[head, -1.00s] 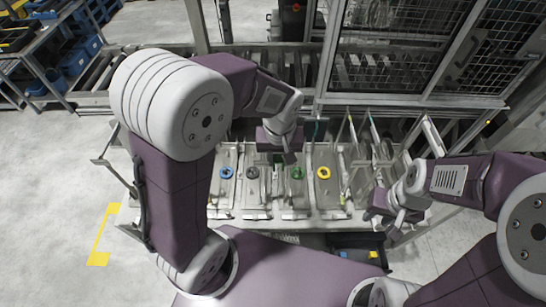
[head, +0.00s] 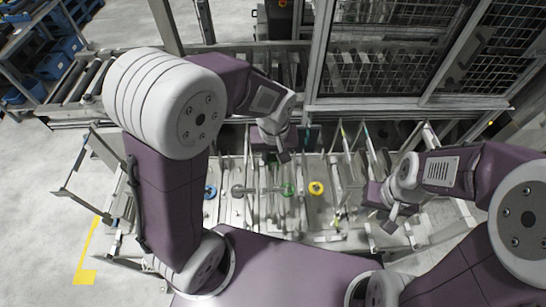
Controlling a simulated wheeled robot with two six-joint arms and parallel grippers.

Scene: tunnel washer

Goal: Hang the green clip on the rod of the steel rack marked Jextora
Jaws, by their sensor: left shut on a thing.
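A green ring-shaped piece (head: 288,189), which looks like the green clip, shows in a row on the bench, between a dark grey ring and a yellow one. My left gripper (head: 284,156) points down just behind this row. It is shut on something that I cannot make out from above. My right gripper (head: 391,222) is low by the right end of the bench, and its jaw opening is too small to judge. Upright steel frames and rods (head: 352,147) stand at the back right of the bench. No Jextora mark is legible.
A blue ring (head: 209,191), a grey ring (head: 238,190) and a yellow ring (head: 316,188) lie along the bench. A mesh fence (head: 372,75) stands behind it. Blue bins (head: 60,60) are on a shelf at the far left.

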